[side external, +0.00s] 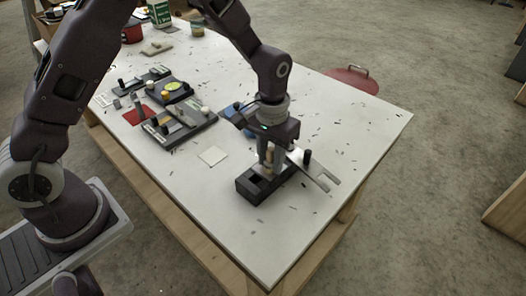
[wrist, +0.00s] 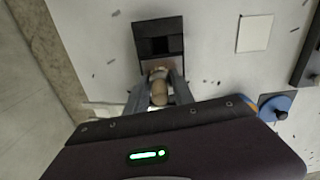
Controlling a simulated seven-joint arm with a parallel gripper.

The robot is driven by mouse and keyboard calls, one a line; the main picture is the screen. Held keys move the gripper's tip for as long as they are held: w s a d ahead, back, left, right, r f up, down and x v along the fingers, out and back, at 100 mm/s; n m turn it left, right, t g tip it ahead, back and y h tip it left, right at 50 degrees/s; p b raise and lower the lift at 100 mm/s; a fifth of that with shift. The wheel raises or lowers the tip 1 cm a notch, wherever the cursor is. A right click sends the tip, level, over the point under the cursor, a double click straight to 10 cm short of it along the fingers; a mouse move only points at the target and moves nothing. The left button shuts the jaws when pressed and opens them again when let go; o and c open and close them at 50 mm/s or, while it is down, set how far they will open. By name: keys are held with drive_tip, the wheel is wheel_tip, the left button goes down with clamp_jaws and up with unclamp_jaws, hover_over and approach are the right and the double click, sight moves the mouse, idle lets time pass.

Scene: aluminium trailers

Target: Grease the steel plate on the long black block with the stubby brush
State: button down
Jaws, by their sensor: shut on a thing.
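The long black block (side external: 250,190) lies near the front corner of the white table, with a square dark opening in its near end. It also shows in the wrist view (wrist: 158,27). My gripper (side external: 268,168) is over the block, its fingers pointing down, shut on the stubby brush (wrist: 158,92), which has a rounded wooden handle. The brush's pale lower end is at or just above a dull plate-like patch (wrist: 150,64) on the block, probably the steel plate. Contact cannot be told, and the fingers hide most of that patch.
A silver forked piece (side external: 322,176) with a black knob is right of the block. A pale square (side external: 213,156) lies to the left, and a blue round item (wrist: 277,107) is close by. Dark trays (side external: 180,140) with parts stand further left. Dark shavings dot the table.

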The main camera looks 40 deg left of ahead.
drive_tip(key=shift+d, duration=1.55)
drive_tip(key=shift+a, duration=3.6)
drive_tip(key=shift+w, duration=0.35)
drive_tip(key=shift+d, duration=3.4)
drive_tip(key=shift+a, duration=3.15)
drive_tip(key=shift+w+a+r, duration=0.1)
drive_tip(key=shift+a+r, duration=0.05)
drive_tip(key=shift+a, duration=0.05)
wheel_tip(320, 180, up, 8)
